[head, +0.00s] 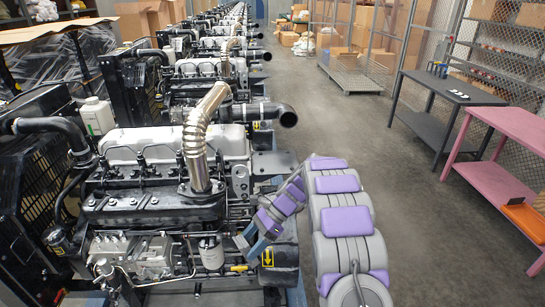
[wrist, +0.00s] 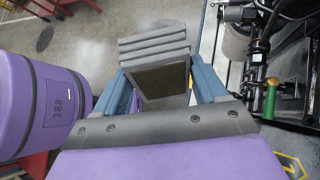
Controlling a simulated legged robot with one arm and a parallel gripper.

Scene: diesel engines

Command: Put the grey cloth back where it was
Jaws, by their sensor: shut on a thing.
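The cloth is hard to make out there, small and partly hidden by the fingers.
A row of engines runs back on the left. A dark workbench (head: 452,90) and a pink table (head: 510,127) with an orange tray (head: 525,218) stand on the right. The grey floor (head: 355,130) between is clear. A green-handled part (wrist: 270,100) is close right of my gripper.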

